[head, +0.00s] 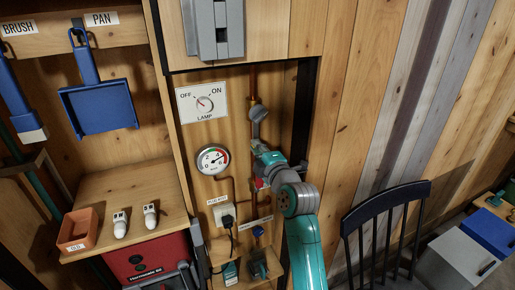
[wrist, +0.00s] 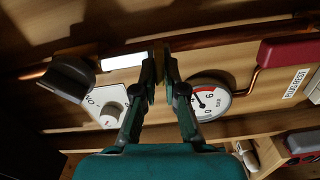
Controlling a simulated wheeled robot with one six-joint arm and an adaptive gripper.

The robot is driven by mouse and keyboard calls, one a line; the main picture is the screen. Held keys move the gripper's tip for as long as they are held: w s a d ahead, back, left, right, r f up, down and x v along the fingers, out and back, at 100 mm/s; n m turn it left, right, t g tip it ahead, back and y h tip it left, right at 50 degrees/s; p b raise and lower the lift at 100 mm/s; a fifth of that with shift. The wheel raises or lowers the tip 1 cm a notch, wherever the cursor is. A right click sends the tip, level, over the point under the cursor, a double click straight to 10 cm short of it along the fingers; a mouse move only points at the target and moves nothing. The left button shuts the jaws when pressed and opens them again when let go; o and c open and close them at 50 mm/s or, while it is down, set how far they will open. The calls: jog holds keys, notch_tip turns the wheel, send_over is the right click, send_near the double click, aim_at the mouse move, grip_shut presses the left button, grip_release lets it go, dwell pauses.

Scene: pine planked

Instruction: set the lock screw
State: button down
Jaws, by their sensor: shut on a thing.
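My gripper (wrist: 160,66) is shut on a small brownish piece at the copper pipe (wrist: 220,40), seen in the wrist view. The piece sits at the place of the lock screw, but the fingers hide most of it and its turn cannot be read. In the head view my gripper (head: 259,149) is in the narrow wall bay, just below a grey valve handle (head: 258,114) on the pipe. The handle also shows left of my fingers in the wrist view (wrist: 68,76), beside a white label strip (wrist: 124,61).
A pressure gauge (head: 213,159) and the lamp switch plate (head: 202,102) are close left of my gripper. A red part (wrist: 288,52) is on the pipe's line. A plug (head: 227,221) and small items are below. A dark chair (head: 385,225) stands at right.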

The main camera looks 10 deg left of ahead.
dwell(0.3)
jog(key=c, duration=1.3)
grip_release()
jog(key=shift+o, duration=0.2)
jog(key=v, duration=1.2)
